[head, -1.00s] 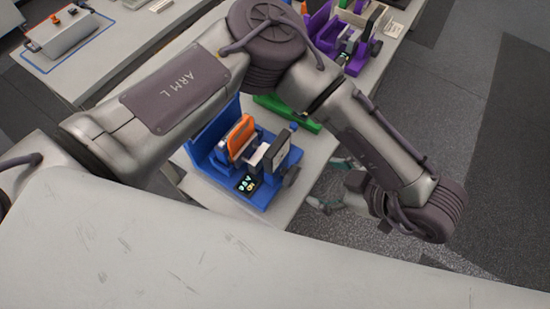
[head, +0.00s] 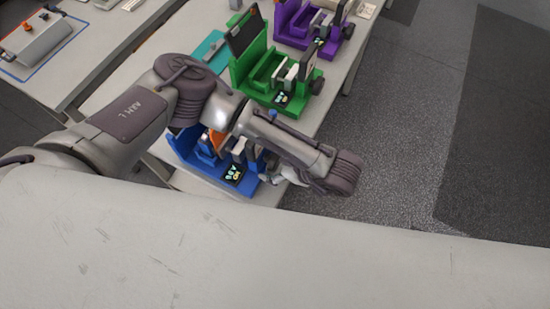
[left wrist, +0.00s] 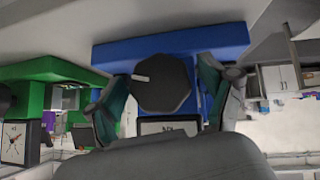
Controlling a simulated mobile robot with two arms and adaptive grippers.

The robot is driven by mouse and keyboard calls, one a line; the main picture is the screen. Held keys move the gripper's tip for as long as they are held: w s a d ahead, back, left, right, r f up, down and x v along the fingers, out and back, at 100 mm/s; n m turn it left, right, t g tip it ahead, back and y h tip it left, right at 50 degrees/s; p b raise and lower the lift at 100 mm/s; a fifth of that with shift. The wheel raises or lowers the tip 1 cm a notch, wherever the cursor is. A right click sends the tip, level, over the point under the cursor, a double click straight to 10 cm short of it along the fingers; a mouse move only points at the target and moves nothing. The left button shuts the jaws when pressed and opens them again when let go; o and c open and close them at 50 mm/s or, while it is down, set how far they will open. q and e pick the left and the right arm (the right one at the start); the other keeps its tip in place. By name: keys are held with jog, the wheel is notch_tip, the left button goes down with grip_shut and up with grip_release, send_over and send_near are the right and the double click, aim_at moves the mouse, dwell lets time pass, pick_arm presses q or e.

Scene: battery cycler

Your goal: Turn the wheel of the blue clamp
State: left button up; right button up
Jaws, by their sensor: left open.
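The blue clamp (head: 183,149) stands near the front edge of the table, partly hidden under my left arm in the head view. An orange piece (head: 217,140) sits in it, and a small lit display is on its base. In the left wrist view the blue clamp (left wrist: 215,40) is straight ahead. Its dark wheel (left wrist: 162,84), with a pale mark at its upper left, lies between the two fingers of my left gripper (left wrist: 165,90). The gripper is open, with one finger on each side of the wheel. I cannot tell whether the fingers touch it. My right gripper is not in view.
A green clamp (head: 256,84) and a purple clamp (head: 296,36) stand farther back on the same table. The floor (head: 400,140) right of the table is clear. A grey box (head: 38,47) sits on another table at upper left.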

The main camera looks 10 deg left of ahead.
pick_arm(q)
jog(key=shift+c, duration=0.2)
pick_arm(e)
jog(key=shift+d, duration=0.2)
pick_arm(q)
jog(key=c, duration=1.1)
jog(key=shift+f+g+b, duration=0.15)
jog(key=shift+g+b, duration=0.25)
jog(key=shift+b, duration=0.5)
jog(key=shift+c, duration=0.2)
jog(key=m+g+y+b, duration=0.1)
jog(key=g+b, duration=0.1)
jog(key=b, duration=0.1)
jog(key=shift+f+m+b, duration=0.1)
jog(key=shift+m+b, duration=0.2)
jog(key=shift+b, duration=0.05)
jog(key=shift+m+g+y+b, duration=0.3)
jog(key=shift+m+g+b, duration=0.2)
jog(key=shift+g+b, duration=0.55)
jog(key=shift+r+b, duration=0.2)
jog(key=shift+b, duration=0.2)
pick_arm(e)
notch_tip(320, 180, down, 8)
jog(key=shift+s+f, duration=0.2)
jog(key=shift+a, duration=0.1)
